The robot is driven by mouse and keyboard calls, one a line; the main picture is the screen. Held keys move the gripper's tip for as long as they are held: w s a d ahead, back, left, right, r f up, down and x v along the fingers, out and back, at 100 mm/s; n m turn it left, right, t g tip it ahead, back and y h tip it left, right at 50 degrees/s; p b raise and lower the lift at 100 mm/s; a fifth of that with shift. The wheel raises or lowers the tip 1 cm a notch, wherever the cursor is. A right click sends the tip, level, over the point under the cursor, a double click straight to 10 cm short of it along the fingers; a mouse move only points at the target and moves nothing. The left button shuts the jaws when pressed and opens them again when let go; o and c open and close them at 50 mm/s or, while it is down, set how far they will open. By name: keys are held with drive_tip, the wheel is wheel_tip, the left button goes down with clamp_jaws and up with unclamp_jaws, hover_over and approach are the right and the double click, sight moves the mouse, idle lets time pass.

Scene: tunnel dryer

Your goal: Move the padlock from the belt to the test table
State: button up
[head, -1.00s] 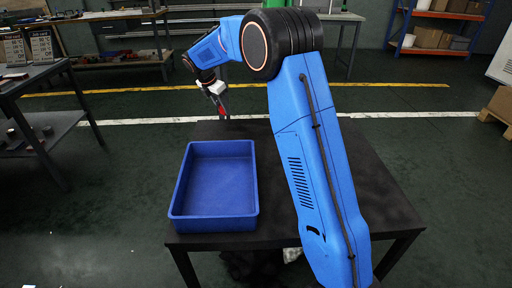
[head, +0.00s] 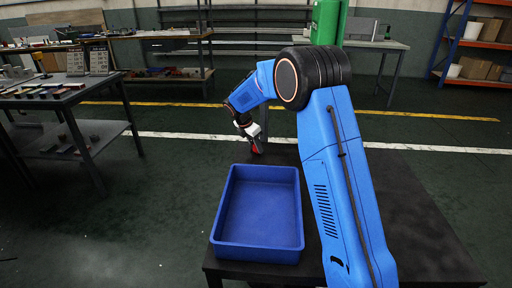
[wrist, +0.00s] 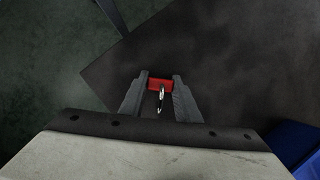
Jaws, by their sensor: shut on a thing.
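My gripper (wrist: 160,88) is shut on the red padlock (wrist: 160,83), whose body sits between the fingertips with its metal shackle toward the camera in the wrist view. In the head view the padlock (head: 257,148) is a small red patch at the tip of my gripper (head: 256,143), beyond the far edge of the blue tray. The black table (head: 415,205) below carries the tray; its dark top and corner also show in the wrist view. I cannot tell the exact height of the padlock above it. No belt is clearly in view.
The blue tray (head: 225,215) is empty and stands at the table's left part. A grey table (head: 75,98) with several small items stands at the left. Workbenches and a green object (head: 328,22) are at the back. The table's right part is bare beside my arm.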

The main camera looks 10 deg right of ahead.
drive_tip(key=shift+f, duration=0.1)
drive_tip(key=o, duration=1.1)
drive_tip(key=shift+c, duration=0.2)
drive_tip(key=v, duration=1.2)
